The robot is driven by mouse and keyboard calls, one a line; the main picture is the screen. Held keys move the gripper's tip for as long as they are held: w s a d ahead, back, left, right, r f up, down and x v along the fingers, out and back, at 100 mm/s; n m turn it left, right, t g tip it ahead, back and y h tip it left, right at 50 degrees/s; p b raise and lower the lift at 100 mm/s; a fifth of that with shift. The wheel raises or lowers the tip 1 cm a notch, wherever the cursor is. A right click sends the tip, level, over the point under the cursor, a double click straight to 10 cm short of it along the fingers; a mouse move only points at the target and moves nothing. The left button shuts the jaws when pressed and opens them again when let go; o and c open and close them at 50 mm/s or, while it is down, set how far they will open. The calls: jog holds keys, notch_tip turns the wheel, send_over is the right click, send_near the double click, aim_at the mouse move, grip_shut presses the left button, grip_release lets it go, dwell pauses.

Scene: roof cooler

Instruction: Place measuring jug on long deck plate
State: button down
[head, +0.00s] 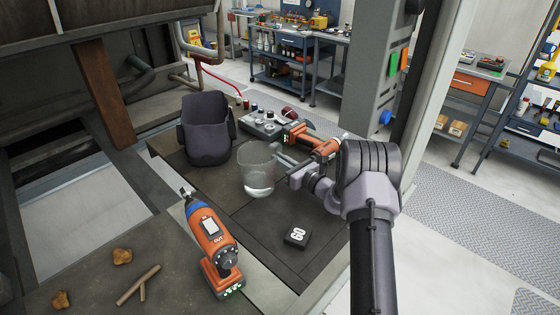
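The measuring jug (258,178) is a clear, see-through cup in the middle of the head view, upright, with a pale bottom. It shows above dark deck plates (262,232) with seams between them. I cannot tell whether its base touches the deck, or which plate is the long one. My gripper (286,167) reaches in from the right, with its fingers at the jug's right side. I cannot tell whether the fingers grip the jug or are only beside it.
A dark bin (206,130) stands behind left of the jug. An orange power tool (308,138) lies behind my gripper. Another orange tool (213,245) lies front left. Sticks (137,285) and brown lumps (122,256) lie at lower left.

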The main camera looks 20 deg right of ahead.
jog(key=shift+f, duration=0.2)
jog(key=c, duration=1.5)
grip_release()
jog(key=shift+r, duration=0.1)
jog(key=shift+s+d+r, duration=0.1)
jog(key=shift+s+r, duration=0.1)
jog(key=p+v, duration=0.2)
jog(key=v, duration=0.9)
jog(key=shift+s+p, duration=0.3)
jog(key=shift+p, duration=0.1)
